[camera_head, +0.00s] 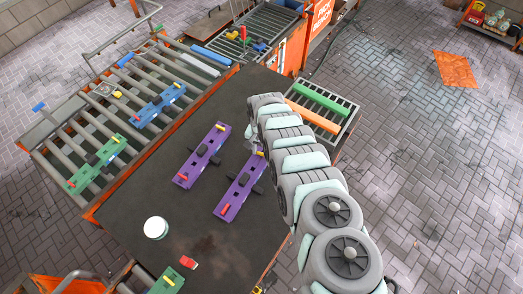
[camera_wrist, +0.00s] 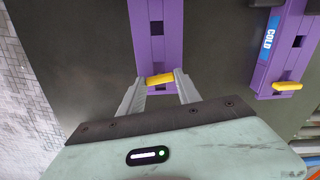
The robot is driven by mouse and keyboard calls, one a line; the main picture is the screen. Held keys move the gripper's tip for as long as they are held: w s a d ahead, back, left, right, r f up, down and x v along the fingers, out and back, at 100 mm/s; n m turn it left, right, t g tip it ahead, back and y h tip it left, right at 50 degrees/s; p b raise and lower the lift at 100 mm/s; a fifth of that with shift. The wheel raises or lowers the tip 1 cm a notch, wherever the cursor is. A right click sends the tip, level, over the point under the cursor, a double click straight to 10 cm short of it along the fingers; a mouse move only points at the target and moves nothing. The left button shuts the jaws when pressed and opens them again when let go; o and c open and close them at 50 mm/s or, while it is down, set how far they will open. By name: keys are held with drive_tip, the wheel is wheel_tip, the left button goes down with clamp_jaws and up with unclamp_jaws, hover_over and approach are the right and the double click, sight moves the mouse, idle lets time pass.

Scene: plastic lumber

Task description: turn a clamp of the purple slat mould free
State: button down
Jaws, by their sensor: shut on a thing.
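Two purple slat moulds lie side by side on the dark table: the right one (camera_head: 240,190) and the left one (camera_head: 202,157). Each has a red clamp at its near end and a yellow clamp at its far end. My gripper (camera_wrist: 160,80) is at the far end of the right mould (camera_wrist: 158,22), its two fingers shut on that mould's yellow clamp (camera_wrist: 160,79). The clamp lies crosswise, slightly tilted, over the mould. In the head view my arm partly covers this end. The left mould (camera_wrist: 285,45), with a "COLD" label, shows at the right in the wrist view.
Blue (camera_head: 160,106) and green (camera_head: 97,162) moulds lie on the roller conveyor to the left. A white round tub (camera_head: 156,227) and a red block (camera_head: 188,262) sit on the near table. A rack with orange and green slats (camera_head: 320,99) stands behind my arm.

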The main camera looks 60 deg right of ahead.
sight(261, 153)
drive_tip(key=n, duration=1.2)
drive_tip(key=shift+n, duration=1.9)
drive_tip(key=c, duration=0.8)
unclamp_jaws()
drive_tip(key=shift+c, duration=0.2)
drive_tip(key=shift+r, duration=0.15)
wheel_tip(261, 153, up, 10)
drive_tip(key=b, duration=0.1)
drive_tip(key=shift+r, duration=0.25)
